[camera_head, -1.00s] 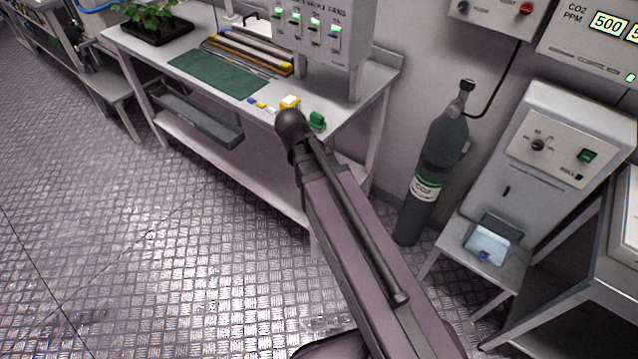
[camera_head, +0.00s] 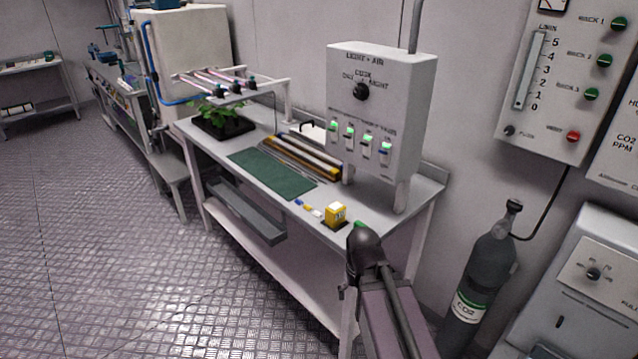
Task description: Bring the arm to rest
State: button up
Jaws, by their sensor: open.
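Part of my arm (camera_head: 385,315) rises from the bottom edge, right of the middle, in the head view. It is a purplish-grey link with a dark rounded joint (camera_head: 366,252) at its upper end. The joint overlaps the front right corner of the workbench in the picture; I cannot tell the gap between them. My gripper's fingers do not show.
The workbench (camera_head: 390,196) holds a green mat (camera_head: 272,173), a plant tray (camera_head: 222,127), a yellow box (camera_head: 336,215) and a control box (camera_head: 378,110). A CO2 cylinder (camera_head: 483,275) stands right of it. The metal floor (camera_head: 110,260) at left is clear.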

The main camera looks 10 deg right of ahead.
notch_tip(320, 180, up, 8)
jog(key=p, duration=0.7)
jog(key=shift+f, duration=0.15)
dwell(0.7)
